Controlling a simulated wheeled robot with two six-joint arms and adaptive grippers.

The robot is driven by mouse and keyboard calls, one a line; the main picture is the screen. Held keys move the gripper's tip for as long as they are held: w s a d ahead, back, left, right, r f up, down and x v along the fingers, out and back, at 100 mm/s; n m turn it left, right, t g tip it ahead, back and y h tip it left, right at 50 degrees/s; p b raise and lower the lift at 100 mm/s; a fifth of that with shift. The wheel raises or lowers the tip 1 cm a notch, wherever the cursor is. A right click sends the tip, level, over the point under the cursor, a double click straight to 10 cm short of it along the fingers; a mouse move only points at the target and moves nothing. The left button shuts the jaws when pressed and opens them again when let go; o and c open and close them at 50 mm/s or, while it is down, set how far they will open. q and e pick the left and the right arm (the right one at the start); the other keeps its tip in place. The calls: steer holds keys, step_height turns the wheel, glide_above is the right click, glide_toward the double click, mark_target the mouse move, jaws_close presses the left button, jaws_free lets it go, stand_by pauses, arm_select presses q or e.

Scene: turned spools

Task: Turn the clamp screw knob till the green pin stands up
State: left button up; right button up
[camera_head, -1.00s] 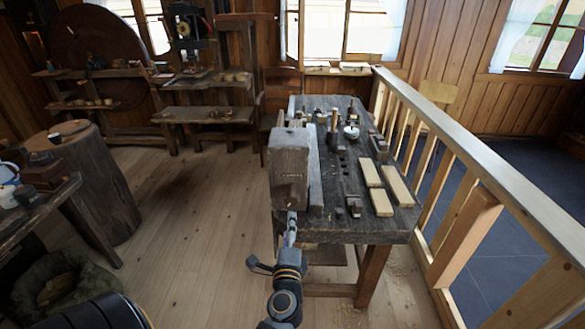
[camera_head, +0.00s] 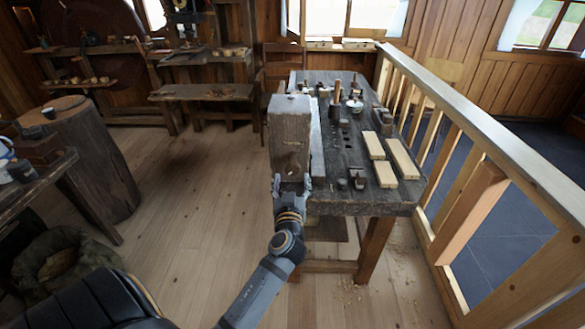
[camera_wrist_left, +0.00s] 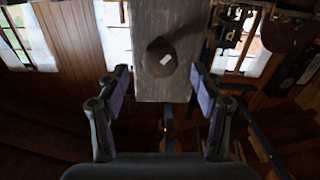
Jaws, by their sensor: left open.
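A dark round knob (camera_head: 291,169) sits on the front end of a thick upright wooden block (camera_head: 289,118) at the near left end of the workbench. In the left wrist view the knob (camera_wrist_left: 160,57) shows with a small pale patch on its face, against the grey wood. No green pin is to be made out in either view. My left gripper (camera_head: 292,184) is open, its fingers spread just below the knob in the head view. In the wrist view the open fingers (camera_wrist_left: 160,88) stand left and right of the knob, with nothing between their tips. My right gripper is not in view.
The workbench (camera_head: 340,178) carries pale wooden boards (camera_head: 404,158) and several small tools. A wooden railing (camera_head: 480,135) runs along its right side. A stump (camera_head: 82,150) stands at the left. The floor (camera_head: 190,190) between is clear.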

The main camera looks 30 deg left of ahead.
mark_target(292, 172)
arm_select(q)
steer(key=x, duration=0.5)
steer(key=shift+w+p, duration=0.1)
steer(key=shift+p, duration=0.3)
steer(key=c, duration=1.1)
